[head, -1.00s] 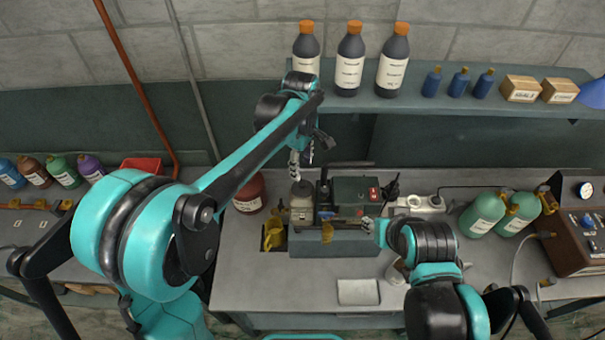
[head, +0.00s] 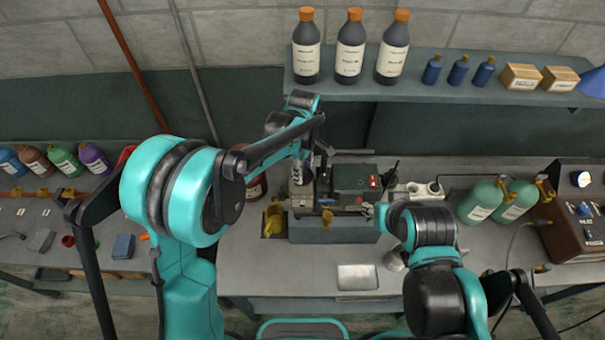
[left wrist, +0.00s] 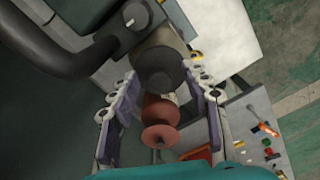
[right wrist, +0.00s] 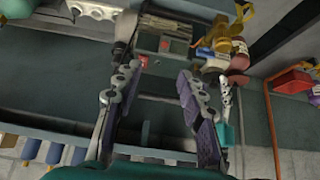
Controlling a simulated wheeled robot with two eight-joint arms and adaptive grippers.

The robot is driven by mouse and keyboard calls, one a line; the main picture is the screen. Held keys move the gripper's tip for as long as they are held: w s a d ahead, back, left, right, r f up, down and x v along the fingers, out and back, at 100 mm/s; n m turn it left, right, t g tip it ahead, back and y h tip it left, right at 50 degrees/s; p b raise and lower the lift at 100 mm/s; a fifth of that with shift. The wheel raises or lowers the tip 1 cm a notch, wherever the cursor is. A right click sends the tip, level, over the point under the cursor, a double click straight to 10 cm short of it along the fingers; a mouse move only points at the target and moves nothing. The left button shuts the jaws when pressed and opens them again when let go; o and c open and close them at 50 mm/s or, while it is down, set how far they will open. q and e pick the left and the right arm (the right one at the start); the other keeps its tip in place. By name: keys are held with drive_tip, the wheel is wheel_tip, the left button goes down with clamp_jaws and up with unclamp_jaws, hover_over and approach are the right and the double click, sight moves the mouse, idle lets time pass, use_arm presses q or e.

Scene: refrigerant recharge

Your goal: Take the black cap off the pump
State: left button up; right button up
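The pump (head: 352,180) is a dark grey-green machine with a red switch and a black handle, standing on the bench. It also shows in the right wrist view (right wrist: 160,42). In the left wrist view a dark round cap (left wrist: 160,68) on the pump lies between the fingertips of my left gripper (left wrist: 162,80). The fingers are apart, one on each side; I cannot tell whether they touch it. In the head view my left gripper (head: 302,172) is over the pump's left end and hides the cap. My right gripper (head: 372,210) is open and empty beside the pump's right front.
A red-brown bottle (left wrist: 160,120) stands close by the pump. A shelf (head: 430,92) with bottles and boxes hangs above the bench. Green cylinders (head: 480,202) stand at the right.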

use_arm(q)
clamp_jaws()
drive_tip(key=shift+r, duration=0.2)
